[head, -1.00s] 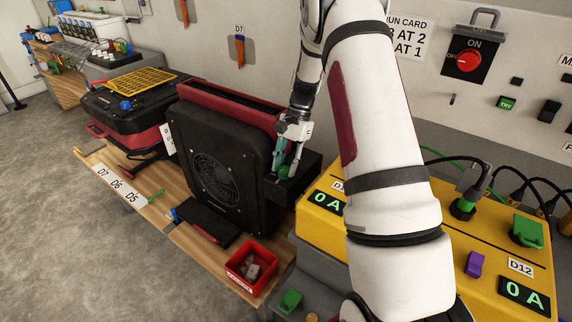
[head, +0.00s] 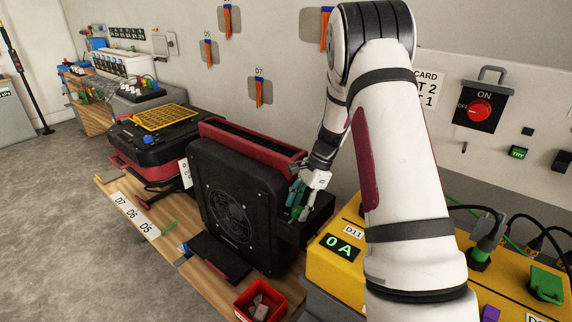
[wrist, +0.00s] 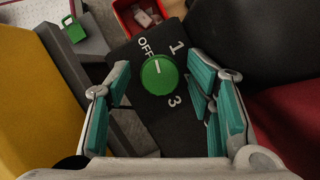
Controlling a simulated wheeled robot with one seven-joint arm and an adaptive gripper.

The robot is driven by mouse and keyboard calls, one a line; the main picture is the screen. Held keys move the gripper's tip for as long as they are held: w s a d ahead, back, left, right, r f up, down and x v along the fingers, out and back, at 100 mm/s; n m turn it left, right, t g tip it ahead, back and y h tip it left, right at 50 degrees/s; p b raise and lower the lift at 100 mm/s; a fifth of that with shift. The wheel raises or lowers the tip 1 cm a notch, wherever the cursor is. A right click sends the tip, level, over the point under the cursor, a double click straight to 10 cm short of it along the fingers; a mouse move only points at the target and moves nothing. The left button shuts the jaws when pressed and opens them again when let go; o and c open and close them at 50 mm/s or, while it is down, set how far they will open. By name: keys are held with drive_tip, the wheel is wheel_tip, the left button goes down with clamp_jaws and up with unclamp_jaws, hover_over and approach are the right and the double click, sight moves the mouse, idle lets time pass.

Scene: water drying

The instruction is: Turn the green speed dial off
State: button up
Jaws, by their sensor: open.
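The green speed dial (wrist: 159,75) sits on a black panel marked OFF, 1 and 3. Its white line points up in the wrist view, between OFF and 1 and nearer OFF. My gripper (wrist: 165,100) is open, with one teal-padded finger on each side of the dial in that view. I cannot tell whether a pad touches it. In the head view my gripper (head: 297,203) is at the right side of the black and red fan unit (head: 238,205), over the panel, partly hiding the dial.
A yellow box (head: 338,268) with a 0 A display stands right of the fan unit. A red bin (head: 258,301) with small items sits in front. A black case with a yellow grid (head: 165,116) is at left. My arm hides part of the wall.

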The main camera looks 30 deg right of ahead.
drive_tip(key=m, duration=0.1)
drive_tip(key=m+t+p, duration=0.1)
drive_tip(key=m, duration=0.2)
drive_tip(key=shift+s+r, duration=0.2)
drive_tip(key=shift+s, duration=0.05)
drive_tip(key=m, duration=0.2)
drive_tip(key=m+t+h+p, duration=0.1)
drive_tip(key=m, duration=0.1)
drive_tip(key=shift+s+a+f+t, duration=0.1)
drive_tip(key=shift+a+t, duration=0.05)
drive_tip(key=shift+t, duration=0.15)
drive_tip(key=m+h, duration=0.1)
drive_tip(key=m, duration=0.2)
drive_tip(key=shift+t, duration=0.3)
drive_tip(key=m+h, duration=0.1)
drive_tip(key=m, duration=0.1)
drive_tip(key=m+h, duration=0.1)
drive_tip(key=m, duration=0.1)
drive_tip(key=shift+a+f+m+t, duration=0.15)
drive_tip(key=shift+a+m+t, duration=0.05)
drive_tip(key=shift+m+t, duration=0.1)
drive_tip(key=p+v, duration=0.5)
drive_tip(key=v, duration=0.9)
drive_tip(key=s+a+r+n+y, duration=0.2)
drive_tip(key=s+a+r+n, duration=0.7)
drive_tip(key=a+r+n, duration=0.4)
drive_tip(key=shift+r+n+b, duration=0.4)
drive_tip(key=shift+n, duration=1.3)
drive_tip(key=shift+a, duration=0.15)
